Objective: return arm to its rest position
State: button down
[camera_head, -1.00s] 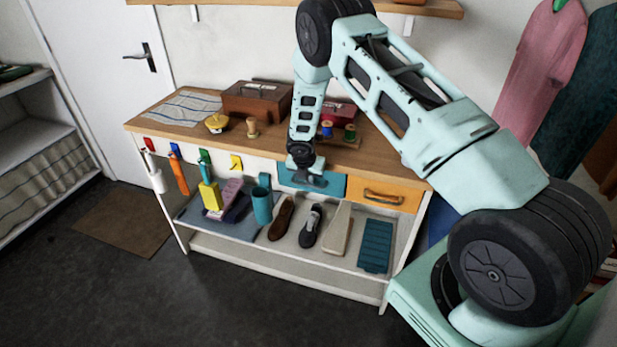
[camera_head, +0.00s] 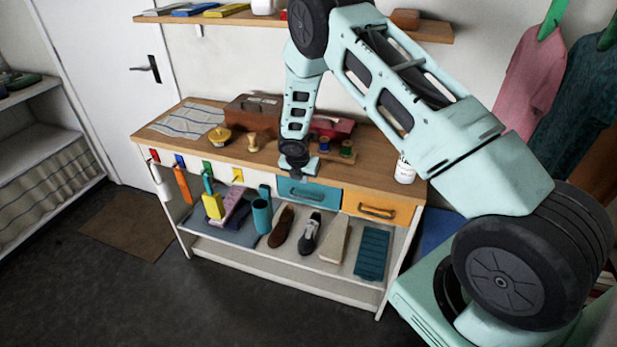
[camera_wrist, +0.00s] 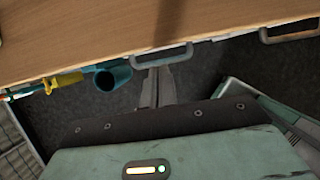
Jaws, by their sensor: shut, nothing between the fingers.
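My gripper (camera_head: 297,172) hangs at the end of my bent arm, at the bench's front edge and just above the teal drawer (camera_head: 318,195) in the head view. In the wrist view its two fingers (camera_wrist: 157,88) lie close together with nothing between them. They point toward a drawer handle (camera_wrist: 162,56) and show beside the bench's front edge. Whether they touch the drawer front cannot be told.
The wooden bench top (camera_head: 375,172) holds a brown box (camera_head: 252,113), a red box (camera_head: 332,127), spools and a white cup (camera_head: 405,171). Tools hang along its front left. Shoes stand on the shelf below. A wall shelf (camera_head: 430,30) runs behind my arm. Dark floor (camera_head: 200,310) is open in front.

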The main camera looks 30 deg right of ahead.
jog(key=s+a+r+m+y+b, duration=0.1)
jog(key=s+a+r+m, duration=0.4)
jog(key=s+a+r, duration=0.4)
jog(key=s+a+r+m+y+b, duration=0.1)
jog(key=s+a+r+m, duration=0.3)
jog(key=a+r, duration=0.55)
jog(key=s+a+r+m+g, duration=0.1)
jog(key=s+a+m, duration=0.1)
jog(key=s, duration=0.6)
jog(key=s+a+r+m+g+y+b, duration=0.1)
jog(key=s+a+r+m, duration=0.1)
jog(key=s, duration=0.7)
jog(key=s+a+r+m+y+b, duration=0.1)
jog(key=s+a+r+m, duration=0.1)
jog(key=s, duration=0.7)
jog(key=a+m, duration=0.1)
jog(key=m, duration=0.1)
jog(key=shift+s+a+r+m+g, duration=0.15)
jog(key=shift+s+a+m+g, duration=0.05)
jog(key=shift+a+m+g, duration=0.2)
